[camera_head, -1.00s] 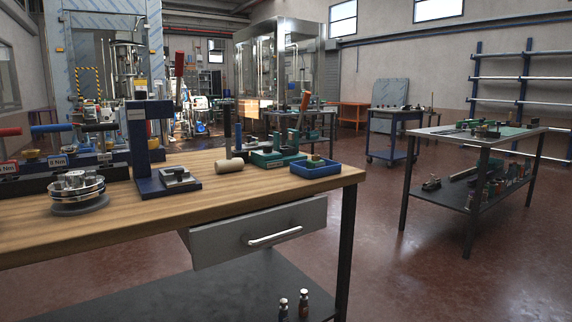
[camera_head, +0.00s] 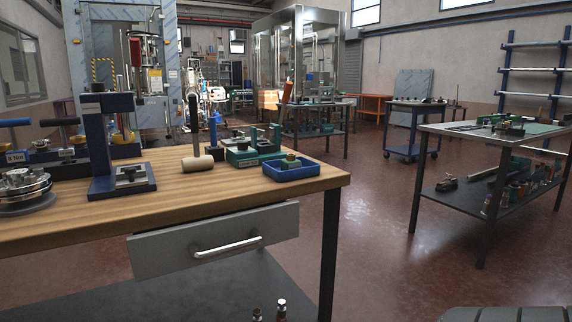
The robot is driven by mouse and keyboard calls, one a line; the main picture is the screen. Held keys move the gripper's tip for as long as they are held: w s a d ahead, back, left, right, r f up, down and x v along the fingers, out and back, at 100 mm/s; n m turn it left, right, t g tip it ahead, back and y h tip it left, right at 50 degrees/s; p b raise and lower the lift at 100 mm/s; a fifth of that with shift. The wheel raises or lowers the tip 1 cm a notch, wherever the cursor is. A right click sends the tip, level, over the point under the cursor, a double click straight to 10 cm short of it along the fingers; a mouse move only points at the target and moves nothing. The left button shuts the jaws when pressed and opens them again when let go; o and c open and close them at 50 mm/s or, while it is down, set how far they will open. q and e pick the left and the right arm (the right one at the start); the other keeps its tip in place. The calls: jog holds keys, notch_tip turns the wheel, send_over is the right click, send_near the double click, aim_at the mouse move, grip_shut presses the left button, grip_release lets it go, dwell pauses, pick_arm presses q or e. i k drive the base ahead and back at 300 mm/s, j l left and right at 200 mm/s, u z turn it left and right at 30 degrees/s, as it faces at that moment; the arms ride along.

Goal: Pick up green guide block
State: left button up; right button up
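Several green things are in view, and I cannot tell for sure which is the green guide block. A green fixture (camera_head: 243,157) with upright parts stands near the back edge of the wooden workbench (camera_head: 215,188). A small greenish block (camera_head: 291,161) sits in a blue tray (camera_head: 303,172) at the bench's right end. Small green items (camera_head: 497,119) also lie on the table at the right, too small to make out.
A wooden mallet head (camera_head: 197,163) and a blue press stand (camera_head: 122,182) are on the bench. A grey drawer (camera_head: 165,247) is under its front edge. The right table (camera_head: 450,131) has a lower shelf. Red floor (camera_head: 375,230) between them is clear.

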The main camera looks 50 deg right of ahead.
aim_at(285, 164)
jog(key=k+l+u, duration=0.1)
jog(key=l, duration=0.3)
jog(key=k+l+u, duration=0.1)
jog(key=l, duration=0.25)
jog(key=k+l+u, duration=0.1)
jog(key=l, duration=0.25)
jog(key=k+l, duration=0.15)
jog(key=l, duration=0.2)
jog(key=k+l, duration=0.15)
jog(key=l, duration=0.25)
jog(key=k+l+u, duration=0.1)
jog(key=l, duration=0.25)
